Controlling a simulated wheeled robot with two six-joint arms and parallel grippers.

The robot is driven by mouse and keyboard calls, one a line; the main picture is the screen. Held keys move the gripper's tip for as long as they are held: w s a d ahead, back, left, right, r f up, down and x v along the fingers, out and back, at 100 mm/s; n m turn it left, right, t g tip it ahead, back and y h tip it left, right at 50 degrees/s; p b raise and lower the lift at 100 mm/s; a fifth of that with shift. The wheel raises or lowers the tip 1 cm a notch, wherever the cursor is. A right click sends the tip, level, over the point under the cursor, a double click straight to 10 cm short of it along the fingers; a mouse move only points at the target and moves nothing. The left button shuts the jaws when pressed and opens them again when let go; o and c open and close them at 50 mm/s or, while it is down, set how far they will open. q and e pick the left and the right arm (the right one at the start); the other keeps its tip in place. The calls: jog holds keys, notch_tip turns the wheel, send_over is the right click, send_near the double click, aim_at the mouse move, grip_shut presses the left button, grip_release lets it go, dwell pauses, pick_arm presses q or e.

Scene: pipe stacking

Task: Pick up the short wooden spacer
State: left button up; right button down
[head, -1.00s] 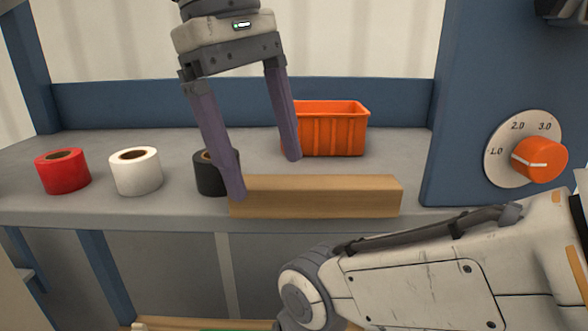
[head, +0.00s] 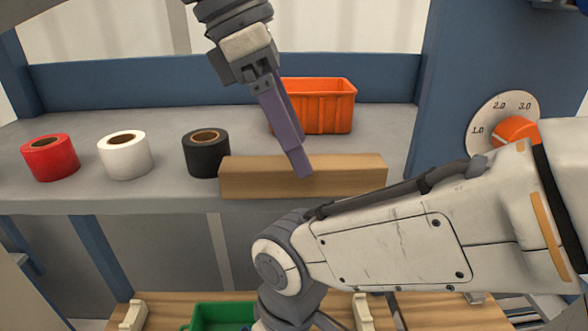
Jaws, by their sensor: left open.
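The wooden spacer (head: 345,178), a light brown rectangular block, lies lengthwise along the front edge of the grey shelf. My left gripper (head: 302,172) comes down from above, with its purple-grey fingers tilted and overlapping in this view. It is open, and its fingertips show in front of or at the middle of the spacer's top. I cannot tell whether they touch it or straddle it. My right arm's white link crosses the lower right foreground, and its fingers are out of view.
Red (head: 50,160), white (head: 124,158) and black (head: 206,158) tape rolls stand left of the spacer. An orange bin (head: 322,108) stands behind it. A dial (head: 490,125) is on the blue right panel. A green bin (head: 222,317) sits on a wooden surface below.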

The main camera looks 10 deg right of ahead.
aim_at(340, 175)
pick_arm(q)
jog(key=shift+w+p+x, duration=0.1)
jog(key=shift+p+x, duration=0.15)
jog(key=shift+x, duration=0.85)
jog(key=shift+w+p+x, duration=0.15)
jog(key=shift+p+x, duration=0.05)
jog(key=shift+x, duration=0.9)
jog(key=shift+a+f, duration=0.1)
jog(key=shift+a, duration=0.1)
grip_shut()
